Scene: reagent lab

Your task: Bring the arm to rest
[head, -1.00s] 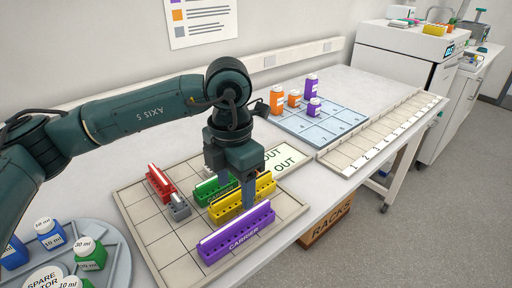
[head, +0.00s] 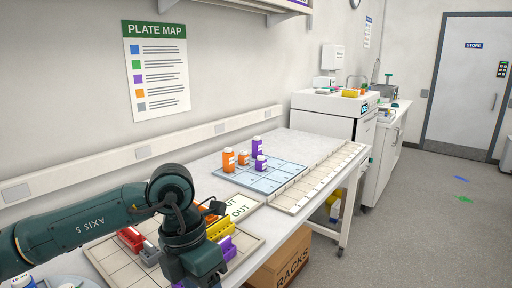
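My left arm comes in from the left in the head view, with its wrist over the gridded tray (head: 113,268). The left gripper's housing shows at the bottom, but its fingertips are hidden or out of frame. Near the wrist on the tray are a red rack (head: 130,239), a grey block (head: 150,254), a yellow rack (head: 221,229) and a purple rack (head: 228,247). Part of an orange thing (head: 208,212) shows behind the wrist. My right arm is not in view.
Orange and purple bottles (head: 228,160) stand on a blue gridded plate (head: 277,180) farther along the bench. A numbered pale strip (head: 322,177) runs along the bench edge. A RACKS box (head: 283,262) sits below. Open floor lies to the right.

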